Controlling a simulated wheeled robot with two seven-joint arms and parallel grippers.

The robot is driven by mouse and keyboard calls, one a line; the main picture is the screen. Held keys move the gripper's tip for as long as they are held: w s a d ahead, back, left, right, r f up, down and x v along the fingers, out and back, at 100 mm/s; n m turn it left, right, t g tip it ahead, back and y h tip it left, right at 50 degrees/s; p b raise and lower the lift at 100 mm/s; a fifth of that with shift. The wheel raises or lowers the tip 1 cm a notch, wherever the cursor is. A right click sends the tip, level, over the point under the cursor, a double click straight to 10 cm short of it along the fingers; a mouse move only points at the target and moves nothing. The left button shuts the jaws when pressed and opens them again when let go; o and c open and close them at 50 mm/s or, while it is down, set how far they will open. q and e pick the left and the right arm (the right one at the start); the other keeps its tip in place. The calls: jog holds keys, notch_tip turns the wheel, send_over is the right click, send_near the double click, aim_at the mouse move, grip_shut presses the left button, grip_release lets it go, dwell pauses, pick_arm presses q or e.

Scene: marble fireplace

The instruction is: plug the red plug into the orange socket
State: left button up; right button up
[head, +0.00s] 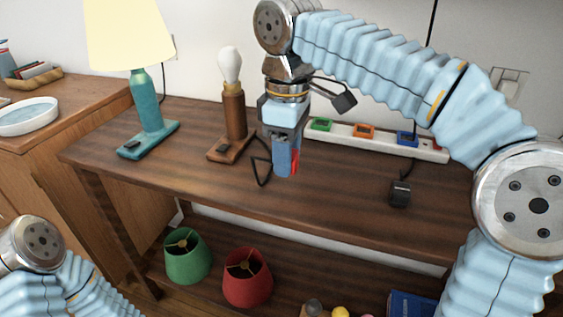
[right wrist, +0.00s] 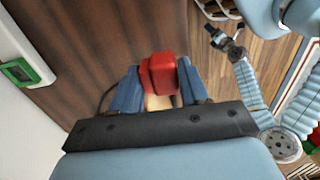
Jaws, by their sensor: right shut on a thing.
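The red plug (head: 295,162) is between the fingers of my right gripper (head: 286,168), which points down above the wooden table. In the right wrist view the red plug (right wrist: 160,75) sits between both blue fingers of the right gripper (right wrist: 157,85). The orange socket (head: 364,131) is on the white power strip (head: 339,130) at the table's back, right of and behind the plug, and looks empty. My left gripper (right wrist: 218,38) shows small and unclear in the right wrist view. Its fingers are out of the head view.
The strip also has a green socket (head: 321,125) and a blue socket (head: 407,138). A black plug (head: 399,193) lies on the table at right. A bare-bulb lamp (head: 232,110) and a teal lamp (head: 148,115) stand left. Green and red shades (head: 247,283) are on the lower shelf.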

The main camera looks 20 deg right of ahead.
jog(key=s+r, duration=0.5)
jog(key=s, duration=0.5)
jog(key=shift+r+b, duration=0.2)
jog(key=shift+b, duration=0.1)
jog(key=shift+d, duration=0.1)
